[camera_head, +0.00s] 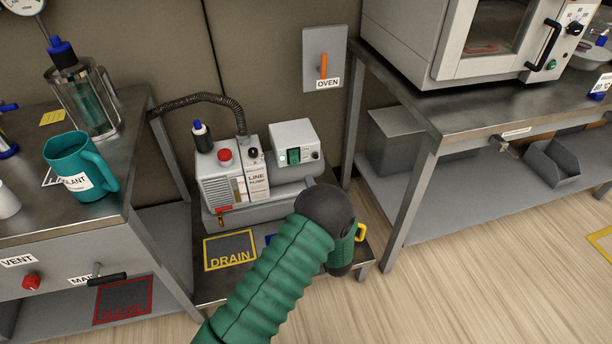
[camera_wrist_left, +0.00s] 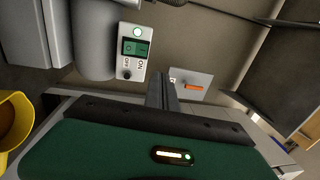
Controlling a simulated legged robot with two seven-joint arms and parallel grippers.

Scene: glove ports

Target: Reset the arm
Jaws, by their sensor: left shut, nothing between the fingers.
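My left arm in its ribbed green sleeve (camera_head: 270,275) reaches in from the bottom of the head view and ends in a dark rounded wrist. The left gripper (camera_head: 343,252) is turned down beyond that wrist, low in front of the small pump bench, and its fingertips are hidden there. In the left wrist view the grey fingers (camera_wrist_left: 166,92) stand together, shut and empty, beyond the green housing. My right gripper is not in view.
A teal jug (camera_head: 80,165) stands left. The floor right is clear.

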